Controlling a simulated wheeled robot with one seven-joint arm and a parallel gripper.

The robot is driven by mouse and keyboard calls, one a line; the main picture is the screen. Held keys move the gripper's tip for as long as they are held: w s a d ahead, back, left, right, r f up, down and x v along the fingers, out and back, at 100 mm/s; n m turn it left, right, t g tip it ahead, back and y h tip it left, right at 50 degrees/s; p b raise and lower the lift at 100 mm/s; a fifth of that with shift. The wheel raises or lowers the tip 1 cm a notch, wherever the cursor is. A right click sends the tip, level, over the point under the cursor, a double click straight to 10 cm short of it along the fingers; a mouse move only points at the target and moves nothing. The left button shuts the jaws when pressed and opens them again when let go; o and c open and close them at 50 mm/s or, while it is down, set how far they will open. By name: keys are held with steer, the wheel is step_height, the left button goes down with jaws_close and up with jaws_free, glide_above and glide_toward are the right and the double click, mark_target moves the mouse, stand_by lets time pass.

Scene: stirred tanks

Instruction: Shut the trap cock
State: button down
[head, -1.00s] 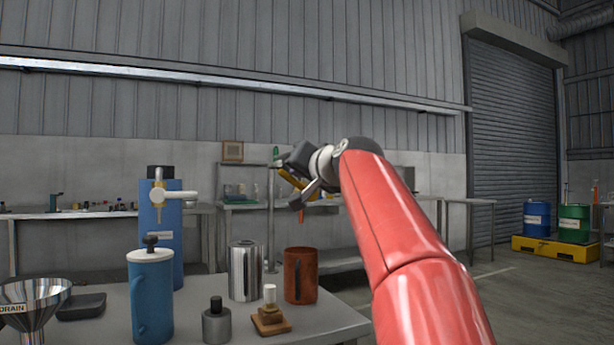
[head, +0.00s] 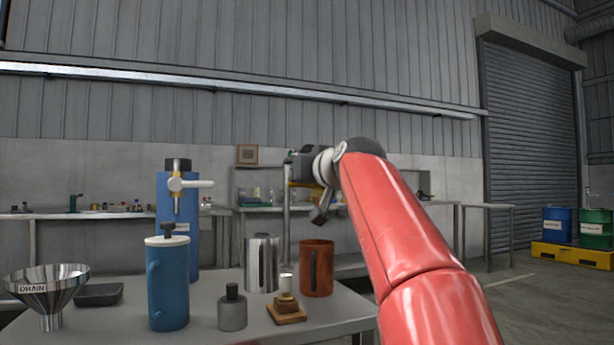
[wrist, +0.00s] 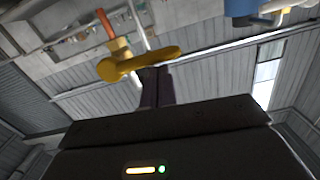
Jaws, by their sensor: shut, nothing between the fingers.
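A yellow cock (wrist: 115,62) with a yellow lever handle (wrist: 150,60) and an orange piece beside it shows in the wrist view. I take it for the trap cock. My gripper (wrist: 155,72) is shut and empty, its dark fingertips close to the lever; I cannot tell whether they touch. In the head view the dark gripper body (head: 308,168) is at the end of my red arm, by an upright pipe (head: 286,215). A bit of yellow (head: 302,184) shows just under it; the cock is mostly hidden there.
A blue tank (head: 193,245) with a white-handled brass tap (head: 176,186) stands left. The near table holds a drain funnel (head: 48,285), blue jug (head: 168,285), steel beaker (head: 262,264), brown mug (head: 316,268) and small bottle (head: 232,308). Benches line the wall behind.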

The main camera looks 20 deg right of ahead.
stand_by(0.5)
steer(key=s+r+p, duration=0.1)
steer(key=s+r, duration=0.3)
steer(key=s, duration=0.6)
steer(key=shift+s+d+r, duration=0.15)
steer(key=shift+s+d, duration=0.05)
steer(key=shift+s, duration=0.2)
steer(key=s+a+f+g+p, duration=0.1)
steer(key=s+a+f+g, duration=0.15)
steer(key=f, duration=0.45)
steer(key=s+a+f+g+p, duration=0.2)
steer(key=s+f, duration=0.1)
steer(key=f, duration=0.5)
steer(key=s+a+f+g+p, duration=0.1)
steer(key=s+a+f+g, duration=0.1)
steer(key=f, duration=0.5)
steer(key=s+a+f+g+p, duration=0.1)
steer(key=s+f+g, duration=0.1)
steer(key=s+f, duration=0.5)
steer(key=s+f+g+p, duration=0.1)
steer(key=s+f+g, duration=0.2)
steer(key=s+f, duration=0.5)
step_height(320, 180, down, 8)
steer(key=shift+a+r+h+p, duration=0.15)
steer(key=shift+a+h+p, duration=0.15)
steer(key=shift+a, duration=0.05)
